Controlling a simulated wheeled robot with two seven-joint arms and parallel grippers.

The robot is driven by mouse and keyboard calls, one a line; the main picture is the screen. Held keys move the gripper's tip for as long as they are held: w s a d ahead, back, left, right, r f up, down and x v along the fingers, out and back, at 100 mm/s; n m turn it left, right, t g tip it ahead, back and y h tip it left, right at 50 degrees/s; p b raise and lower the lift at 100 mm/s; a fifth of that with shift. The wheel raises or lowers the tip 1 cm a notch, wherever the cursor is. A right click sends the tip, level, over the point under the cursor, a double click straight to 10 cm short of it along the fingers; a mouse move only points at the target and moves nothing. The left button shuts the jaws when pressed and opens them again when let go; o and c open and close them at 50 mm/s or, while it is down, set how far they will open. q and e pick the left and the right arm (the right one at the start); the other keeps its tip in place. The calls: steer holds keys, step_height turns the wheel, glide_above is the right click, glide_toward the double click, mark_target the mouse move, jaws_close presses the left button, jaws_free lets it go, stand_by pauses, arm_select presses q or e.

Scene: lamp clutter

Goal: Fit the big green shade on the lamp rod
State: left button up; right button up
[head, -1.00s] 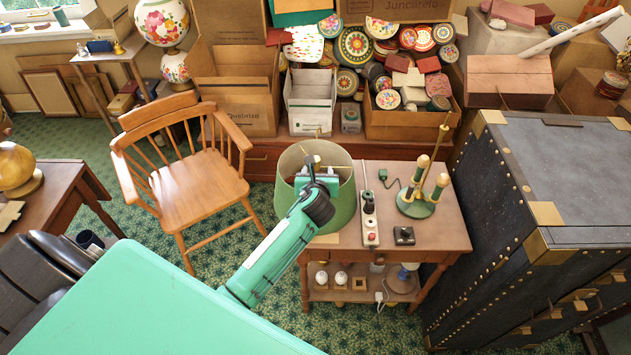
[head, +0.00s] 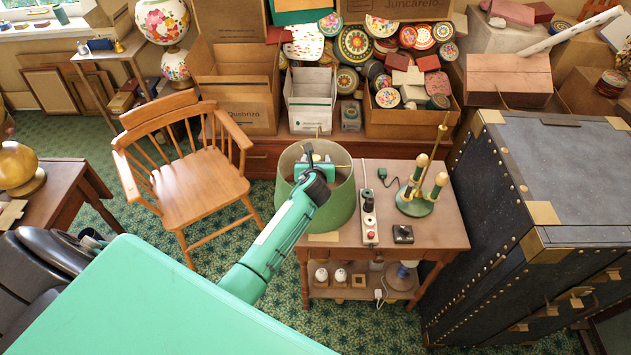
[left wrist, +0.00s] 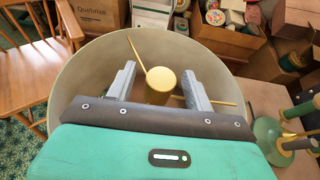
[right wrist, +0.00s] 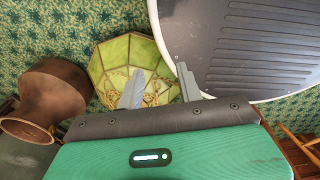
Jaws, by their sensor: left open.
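The big green shade (head: 338,205) stands on the left part of the small wooden table, its open top facing up. My left gripper (head: 313,163) is over its opening. In the left wrist view my open left fingers (left wrist: 162,78) are on either side of the gold hub of the shade (left wrist: 75,80); I cannot tell whether they touch it. The lamp (head: 414,203) stands at the table's right, with a green base, candle-like arms and a tall bare brass rod (head: 438,145). My right gripper (right wrist: 160,86) is open and empty, and is outside the head view.
A power strip (head: 369,220) and a small black box (head: 403,234) lie between shade and lamp. A wooden chair (head: 195,180) is left, a dark trunk (head: 575,180) right. A stained-glass shade (right wrist: 118,62) lies below my right gripper.

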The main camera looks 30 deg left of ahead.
arm_select(q)
jaws_close()
